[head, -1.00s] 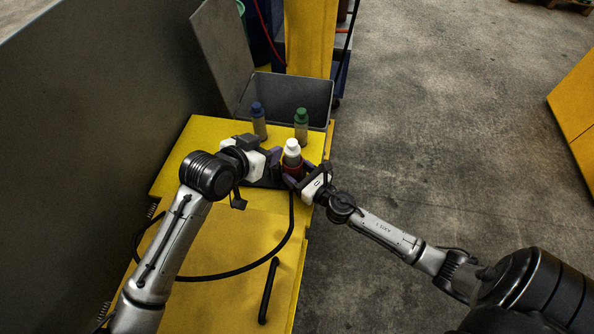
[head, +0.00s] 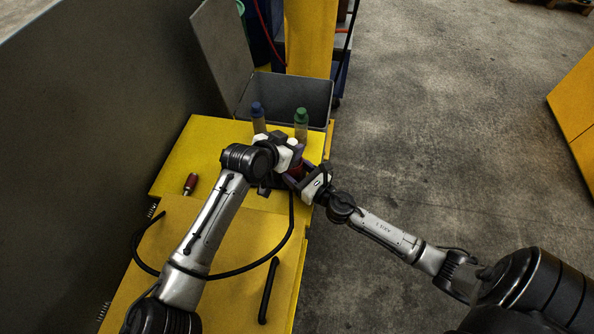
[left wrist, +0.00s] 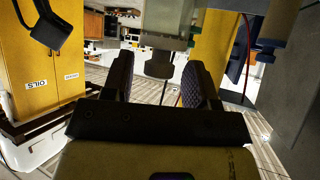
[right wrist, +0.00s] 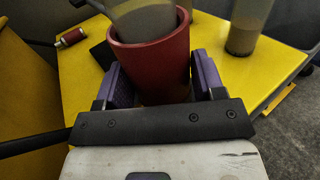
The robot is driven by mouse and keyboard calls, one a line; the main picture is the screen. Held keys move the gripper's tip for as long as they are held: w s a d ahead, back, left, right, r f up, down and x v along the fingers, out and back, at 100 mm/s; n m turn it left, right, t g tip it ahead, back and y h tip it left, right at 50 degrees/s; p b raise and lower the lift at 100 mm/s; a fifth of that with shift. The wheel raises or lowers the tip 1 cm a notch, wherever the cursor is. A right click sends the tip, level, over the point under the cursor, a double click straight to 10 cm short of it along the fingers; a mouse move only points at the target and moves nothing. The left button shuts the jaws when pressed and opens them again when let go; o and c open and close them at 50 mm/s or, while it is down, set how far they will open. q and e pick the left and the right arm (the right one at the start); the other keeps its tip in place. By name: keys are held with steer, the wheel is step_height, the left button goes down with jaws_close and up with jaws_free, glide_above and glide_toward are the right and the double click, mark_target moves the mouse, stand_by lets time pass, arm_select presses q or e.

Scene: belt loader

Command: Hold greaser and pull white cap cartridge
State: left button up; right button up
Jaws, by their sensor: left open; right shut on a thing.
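The red greaser (head: 296,173) stands at the right edge of the yellow table; in the right wrist view it is a red cup (right wrist: 150,68). My right gripper (head: 291,180) is shut on its sides, one finger on each side. The white cap cartridge stands in the greaser; its white cap (head: 293,141) shows partly in the head view, its grey body (right wrist: 146,20) in the right wrist view. My left gripper (head: 289,150) is open at the cartridge's upper part and hides much of it. I cannot tell whether its fingers touch the cartridge.
A blue-capped bottle (head: 258,118) and a green-capped bottle (head: 301,122) stand behind the greaser. A grey bin (head: 305,93) is beyond them. A red-handled tool (head: 190,183) lies on the yellow table (head: 185,158). A black hose (head: 235,272) loops across the front.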

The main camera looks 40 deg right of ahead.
arm_select(q)
steer(key=shift+d+f, duration=0.2)
steer(key=shift+d, duration=0.15)
steer(key=c, duration=0.8)
steer(key=shift+c, duration=0.2)
steer(key=shift+r, duration=0.7)
stand_by(0.5)
steer(key=shift+r, duration=3.85)
arm_select(e)
steer(key=shift+s+f, duration=0.1)
